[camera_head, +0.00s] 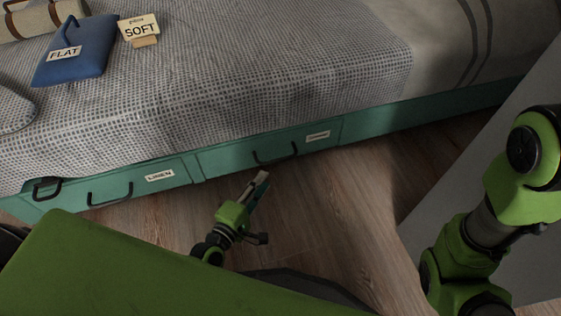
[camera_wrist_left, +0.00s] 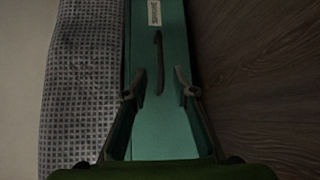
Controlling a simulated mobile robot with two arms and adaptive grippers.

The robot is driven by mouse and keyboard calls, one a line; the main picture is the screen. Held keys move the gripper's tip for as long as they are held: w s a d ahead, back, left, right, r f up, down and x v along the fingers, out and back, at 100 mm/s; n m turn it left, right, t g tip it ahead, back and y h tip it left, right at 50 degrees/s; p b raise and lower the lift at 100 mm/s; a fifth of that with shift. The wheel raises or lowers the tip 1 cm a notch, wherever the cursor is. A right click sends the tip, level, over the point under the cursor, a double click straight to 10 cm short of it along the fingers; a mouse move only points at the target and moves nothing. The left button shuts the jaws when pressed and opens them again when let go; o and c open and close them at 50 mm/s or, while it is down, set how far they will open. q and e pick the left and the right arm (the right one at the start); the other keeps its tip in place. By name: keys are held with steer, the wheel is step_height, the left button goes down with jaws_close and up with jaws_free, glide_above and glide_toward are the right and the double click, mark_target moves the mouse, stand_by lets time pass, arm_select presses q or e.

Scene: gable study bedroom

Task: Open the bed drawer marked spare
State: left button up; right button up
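The bed's green base holds a drawer (camera_head: 232,157) with a dark bar handle (camera_head: 275,156) and a small pale label (camera_head: 318,136), too small to read; this front looks shut. A drawer labelled LINEN (camera_head: 142,188) is to its left. My left gripper (camera_head: 260,186) is low over the floor, just in front of the unread-label drawer's handle. In the left wrist view, the open fingers (camera_wrist_left: 160,82) stand apart with nothing between them; the handle (camera_wrist_left: 159,62) shows ahead of the gap, below the label (camera_wrist_left: 154,12). My right gripper is not in view.
A dark handle (camera_head: 46,189) is at the far left of the bed base. Wooden floor (camera_head: 340,200) is clear right of the gripper; a grey panel (camera_head: 515,130) stands at right.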

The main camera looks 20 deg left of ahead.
mark_target(280, 159)
arm_select(q)
steer(key=shift+b+x, duration=2.1)
steer(key=shift+x, duration=3.8)
steer(key=shift+c, duration=0.3)
jaws_close()
